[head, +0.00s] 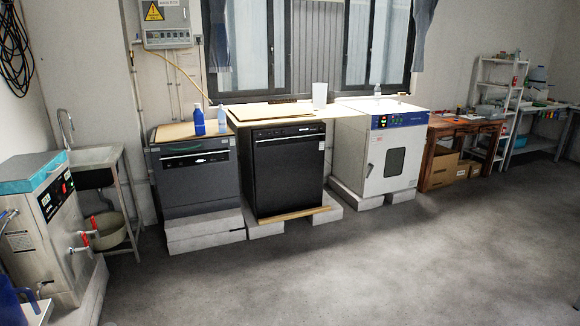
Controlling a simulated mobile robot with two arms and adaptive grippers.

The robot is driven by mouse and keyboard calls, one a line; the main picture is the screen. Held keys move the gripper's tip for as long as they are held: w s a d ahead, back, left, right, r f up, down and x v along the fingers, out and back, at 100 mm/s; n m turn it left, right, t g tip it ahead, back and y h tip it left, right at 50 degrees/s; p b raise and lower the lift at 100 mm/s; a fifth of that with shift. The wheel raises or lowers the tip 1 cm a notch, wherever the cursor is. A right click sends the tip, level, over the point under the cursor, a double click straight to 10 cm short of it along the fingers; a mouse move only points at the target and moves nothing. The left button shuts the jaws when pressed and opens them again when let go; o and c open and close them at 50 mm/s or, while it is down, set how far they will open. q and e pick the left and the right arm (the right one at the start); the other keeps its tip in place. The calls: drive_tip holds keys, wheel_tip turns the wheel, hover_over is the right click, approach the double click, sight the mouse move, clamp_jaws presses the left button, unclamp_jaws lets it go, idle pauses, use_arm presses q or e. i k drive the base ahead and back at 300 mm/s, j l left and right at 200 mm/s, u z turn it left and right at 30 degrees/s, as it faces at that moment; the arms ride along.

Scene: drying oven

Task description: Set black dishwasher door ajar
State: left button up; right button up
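The black dishwasher (290,175) stands in the middle of the row along the back wall, in the head view. Its door faces me and looks shut, flush with the body. A control strip (289,132) with a small light label at its right runs across the top of the front. It stands raised on pale blocks, with a wooden strip (293,214) along its bottom front edge. Neither of my grippers shows in the head view.
A grey dishwasher (192,178) stands left of it and a white drying oven (379,155) right. Pale blocks (265,229) jut out at floor level. A sink (92,158) and steel machine (55,225) are at left. The grey floor (350,275) in front is clear.

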sight(289, 167)
drive_tip(key=i+z, duration=0.1)
drive_tip(key=z, duration=0.15)
drive_tip(key=i, duration=2.95)
drive_tip(key=i+l+u, duration=0.15)
drive_tip(key=i, duration=1.1)
drive_tip(key=i+l+u, duration=0.1)
drive_tip(key=i, duration=0.55)
drive_tip(key=i+l+u, duration=0.2)
